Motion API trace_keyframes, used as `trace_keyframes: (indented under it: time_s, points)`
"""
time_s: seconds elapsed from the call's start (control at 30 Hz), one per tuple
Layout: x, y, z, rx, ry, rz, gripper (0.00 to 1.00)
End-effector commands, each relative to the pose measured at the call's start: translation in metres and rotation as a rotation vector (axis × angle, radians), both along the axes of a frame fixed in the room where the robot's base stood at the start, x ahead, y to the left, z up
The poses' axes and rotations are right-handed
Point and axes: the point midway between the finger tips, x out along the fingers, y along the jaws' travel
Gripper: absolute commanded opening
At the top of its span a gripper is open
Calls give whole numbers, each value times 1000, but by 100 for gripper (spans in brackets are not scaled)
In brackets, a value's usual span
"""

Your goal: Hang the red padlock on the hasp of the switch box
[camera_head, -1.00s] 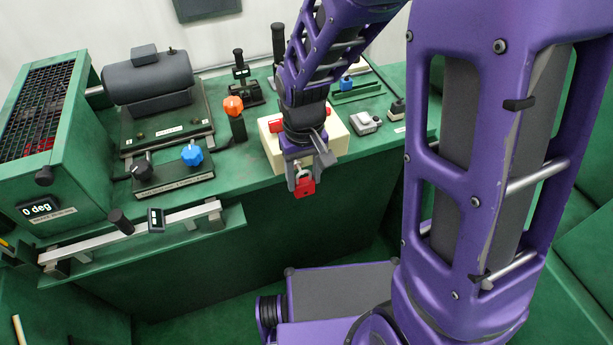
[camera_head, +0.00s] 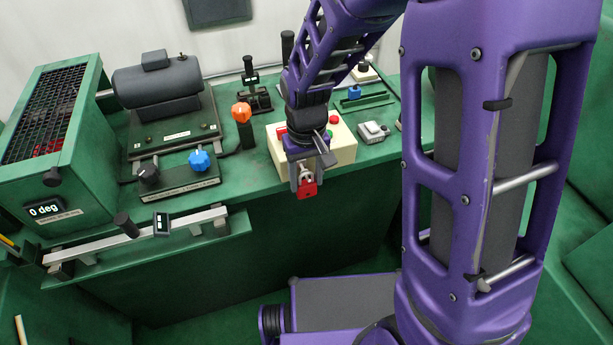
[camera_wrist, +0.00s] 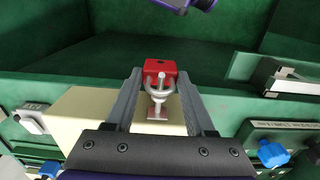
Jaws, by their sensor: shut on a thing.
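The red padlock (camera_head: 307,191) is at the fingertips of my gripper (camera_head: 303,178), which is shut on it. In the wrist view the padlock's red body (camera_wrist: 160,70) lies beyond the tips of my gripper (camera_wrist: 161,88), with a bright metal ring and a T-shaped metal piece between the fingers. I cannot tell whether that metal piece is the hasp or whether the shackle is around it. The cream switch box (camera_head: 343,150) stands at the bench's front edge, right behind my gripper, which partly hides its front. It also shows in the wrist view (camera_wrist: 85,115).
The green bench (camera_head: 245,172) carries a motor (camera_head: 158,85), an orange knob (camera_head: 241,112), a blue knob (camera_head: 199,160) and a small grey box (camera_head: 373,131) right of the switch box. A metal rail (camera_head: 180,224) runs along the front left. Open space lies before the bench.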

Motion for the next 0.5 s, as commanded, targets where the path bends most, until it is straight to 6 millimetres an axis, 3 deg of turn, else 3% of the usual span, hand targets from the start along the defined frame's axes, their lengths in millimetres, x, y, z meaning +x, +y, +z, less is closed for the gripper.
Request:
trace_keyframes:
  time_s: [0.2, 0.23, 0.4, 0.5]
  points:
    - [0, 0, 0, 0, -1, 0, 0]
    - [0, 0, 0, 0, -1, 0, 56]
    - [0, 0, 0, 0, -1, 0, 87]
    - [0, 0, 0, 0, -1, 0, 89]
